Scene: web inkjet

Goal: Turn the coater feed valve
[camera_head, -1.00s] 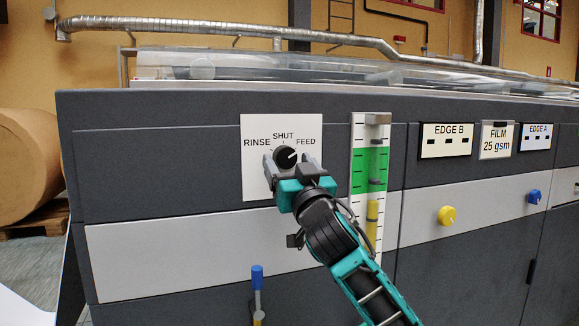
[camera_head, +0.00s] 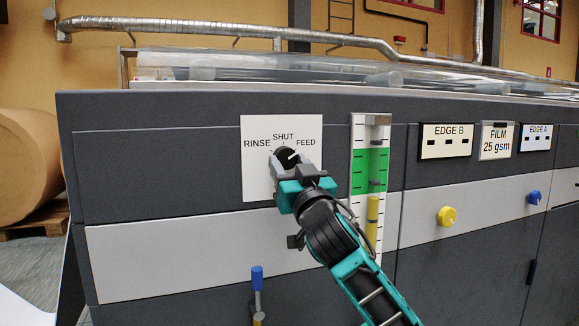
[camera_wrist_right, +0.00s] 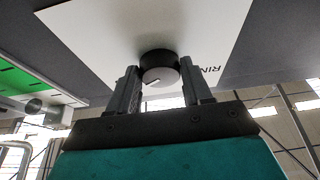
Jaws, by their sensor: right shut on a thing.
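The coater feed valve is a round black knob (camera_head: 285,154) on a white plate (camera_head: 255,178) lettered RINSE, SHUT and FEED. My right gripper (camera_head: 290,168) reaches up from the lower right and is shut on the knob, one finger on each side. In the right wrist view, the knob (camera_wrist_right: 160,66) sits between the two fingertips (camera_wrist_right: 160,82), its face partly lit and its mark visible. The fingers hide the knob's lower part in the head view. My left gripper is not in view.
A level gauge (camera_head: 357,180) with a green band stands right of the plate. A yellow knob (camera_head: 447,216) and a blue knob (camera_head: 534,197) are further right. A blue-handled lever (camera_head: 257,278) is below.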

